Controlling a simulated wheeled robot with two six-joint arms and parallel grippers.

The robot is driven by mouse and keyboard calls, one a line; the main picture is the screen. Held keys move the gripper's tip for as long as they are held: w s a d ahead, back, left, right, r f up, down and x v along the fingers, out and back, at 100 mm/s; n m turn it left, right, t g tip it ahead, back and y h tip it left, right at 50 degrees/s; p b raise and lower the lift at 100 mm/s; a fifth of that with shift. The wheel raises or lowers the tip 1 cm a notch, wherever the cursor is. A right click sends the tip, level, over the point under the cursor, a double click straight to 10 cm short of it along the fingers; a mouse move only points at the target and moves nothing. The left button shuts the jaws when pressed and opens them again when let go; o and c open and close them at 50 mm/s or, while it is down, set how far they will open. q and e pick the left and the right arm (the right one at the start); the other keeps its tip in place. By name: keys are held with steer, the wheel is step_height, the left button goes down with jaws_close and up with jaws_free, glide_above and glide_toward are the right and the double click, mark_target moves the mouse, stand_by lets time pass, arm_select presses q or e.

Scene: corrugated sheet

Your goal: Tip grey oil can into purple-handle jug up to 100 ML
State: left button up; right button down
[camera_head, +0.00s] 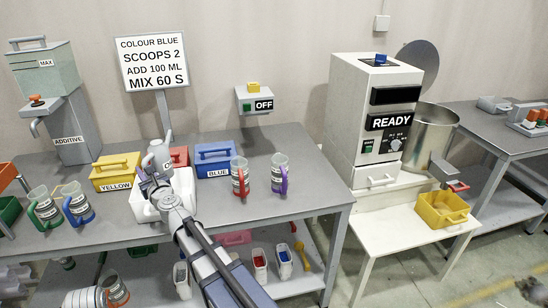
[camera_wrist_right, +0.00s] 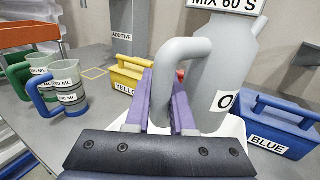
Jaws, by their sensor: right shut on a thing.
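The grey oil can (camera_head: 160,158) is upright, over or in a white tray (camera_head: 183,190) on the table; I cannot tell whether it touches the tray. In the right wrist view the can (camera_wrist_right: 225,75) is large, with part of its label hidden. My right gripper (camera_head: 150,185) is shut on the can's handle, its purple fingers (camera_wrist_right: 168,108) on either side. The purple-handle jug (camera_head: 279,174) stands upright on the table to the right, beside a red-handle jug (camera_head: 240,176). My left gripper is not in view.
A yellow box (camera_head: 115,170), a red box and a blue box (camera_head: 215,160) stand around the tray. Green- and blue-handle jugs (camera_head: 75,203) are at left. A sign (camera_head: 151,62) reads ADD 100 ML. A mixer reading READY (camera_head: 375,115) stands at right. The table is clear right of the purple-handle jug.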

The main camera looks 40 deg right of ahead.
steer(key=s+d+r+m+g+h, duration=0.1)
steer(key=s+d+m+g+h, duration=0.1)
steer(key=d, duration=0.4)
steer(key=s+d+m+g+h+p, duration=0.1)
steer(key=s+d+m+g+h, duration=0.1)
steer(key=s+d+m+h, duration=0.2)
steer(key=s+d+r+m+g+h+p, duration=0.1)
steer(key=s+d+m+g+h, duration=0.1)
steer(key=d+h, duration=0.4)
steer(key=s+d+m, duration=0.1)
steer(key=s+d, duration=0.1)
steer(key=d, duration=0.2)
steer(key=shift+r+h, duration=0.3)
steer(key=shift+h, duration=0.1)
